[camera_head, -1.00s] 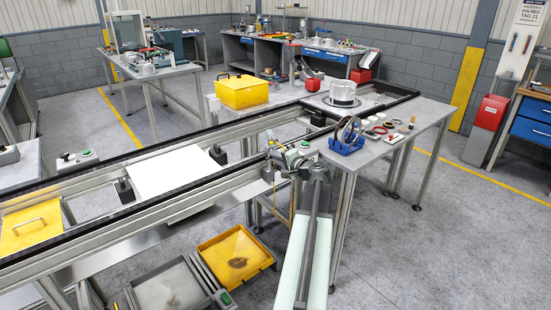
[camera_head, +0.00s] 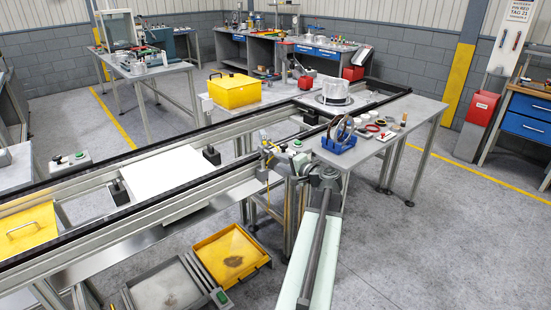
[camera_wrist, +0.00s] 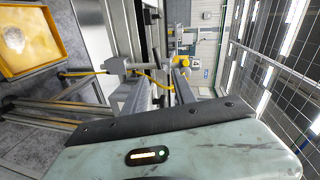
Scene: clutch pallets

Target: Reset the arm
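My arm (camera_head: 322,178) shows at the bottom centre of the head view, a grey rod and joint over a pale green body. Its upper end is close to the near edge of the conveyor frame and the grey worktable. The fingers of my gripper cannot be made out there, and no object is clearly held. The wrist view shows a pale green housing (camera_wrist: 215,155) with a black edge strip and a small lit indicator across the bottom. Beyond it are grey metal parts and a yellow cable.
A conveyor frame (camera_head: 100,173) runs along the left. The worktable (camera_head: 425,112) holds a blue rack (camera_head: 338,143) with rings. A yellow box (camera_head: 235,90) and a silver cylindrical housing (camera_head: 335,90) stand behind. A yellow tray (camera_head: 232,258) is low at left.

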